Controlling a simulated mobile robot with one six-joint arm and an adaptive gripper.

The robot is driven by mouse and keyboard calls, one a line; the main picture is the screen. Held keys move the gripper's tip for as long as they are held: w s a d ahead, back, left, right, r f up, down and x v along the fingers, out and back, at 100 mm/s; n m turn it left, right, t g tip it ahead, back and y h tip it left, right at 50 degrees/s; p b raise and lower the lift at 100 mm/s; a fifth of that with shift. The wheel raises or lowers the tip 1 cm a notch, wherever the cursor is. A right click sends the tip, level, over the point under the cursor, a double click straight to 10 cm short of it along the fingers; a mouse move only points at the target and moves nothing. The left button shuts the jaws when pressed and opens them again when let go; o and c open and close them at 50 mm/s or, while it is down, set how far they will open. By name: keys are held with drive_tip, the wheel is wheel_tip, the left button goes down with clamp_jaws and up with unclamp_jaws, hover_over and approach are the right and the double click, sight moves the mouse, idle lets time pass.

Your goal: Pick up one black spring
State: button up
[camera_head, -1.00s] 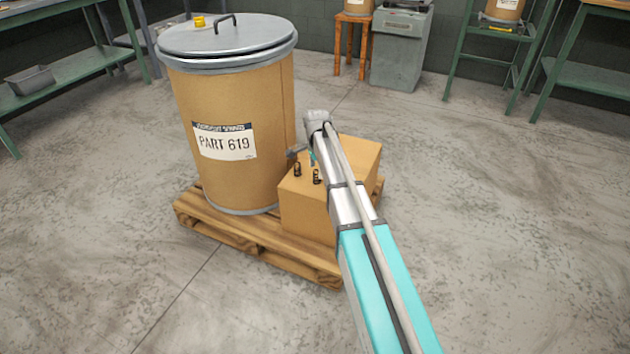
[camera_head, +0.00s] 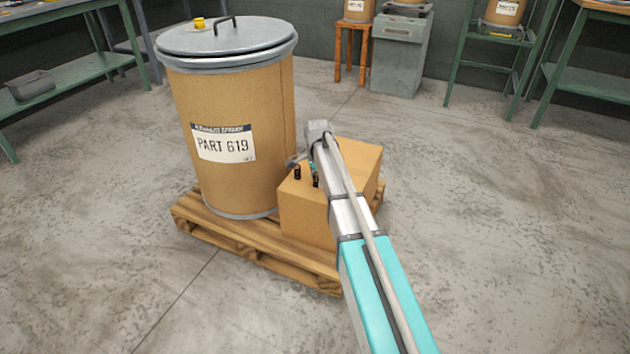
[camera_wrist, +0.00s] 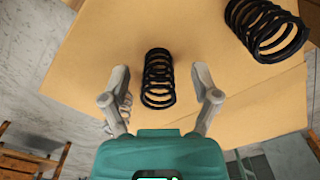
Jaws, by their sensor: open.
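Two black springs stand on top of a cardboard box (camera_head: 355,160). In the head view one black spring (camera_head: 297,172) is at the box's left edge and another (camera_head: 315,181) is beside my arm. In the wrist view one black spring (camera_wrist: 158,78) lies between the lines of my gripper's (camera_wrist: 161,82) two fingers, with clear room on both sides. A second black spring (camera_wrist: 267,28) is at the upper right, outside the right finger. My gripper is open and empty. In the head view my arm mostly hides it.
A large drum (camera_head: 240,110) labelled PART 619, with a grey lid, stands close left of the box. Both stand on a wooden pallet (camera_head: 262,250). Green benches (camera_head: 75,75) and a grey cabinet (camera_head: 398,60) are farther back. The floor around is clear.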

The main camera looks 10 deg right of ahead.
clamp_jaws()
idle(0.3)
drive_tip(key=shift+r, duration=0.2)
wheel_tip(320, 180, up, 3)
drive_tip(key=p, duration=0.3)
drive_tip(key=s+a+r+p, duration=0.1)
drive_tip(key=s+r+p, duration=0.8)
drive_tip(key=s, duration=0.5)
drive_tip(key=shift+a+r+p, duration=0.3)
drive_tip(key=shift+a+p, duration=0.1)
drive_tip(key=shift+p, duration=0.1)
